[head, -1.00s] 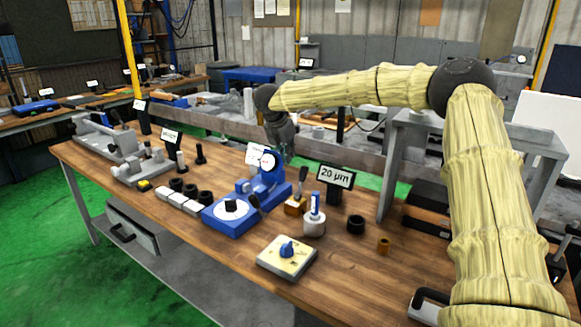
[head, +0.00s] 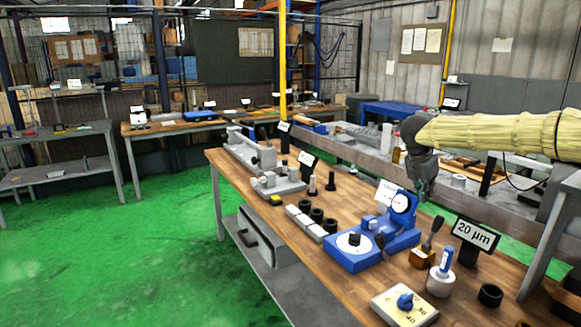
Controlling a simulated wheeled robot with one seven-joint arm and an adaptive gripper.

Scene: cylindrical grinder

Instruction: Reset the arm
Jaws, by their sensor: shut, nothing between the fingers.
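My arm, in a pale yellow padded sleeve, reaches in from the right edge of the head view. My gripper (head: 424,188) hangs from its dark wrist, pointing down above the back of the wooden bench (head: 300,268). It is shut and empty. It appears just right of the dial gauge on the blue measuring stand (head: 372,247). I cannot tell whether it touches anything there.
The bench holds a 20 µm sign (head: 474,236), a white knob box (head: 404,304), a white pot with a blue-capped item (head: 441,276), black rings (head: 490,295) and grey fixtures (head: 250,150). Open green floor (head: 130,255) lies to the left.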

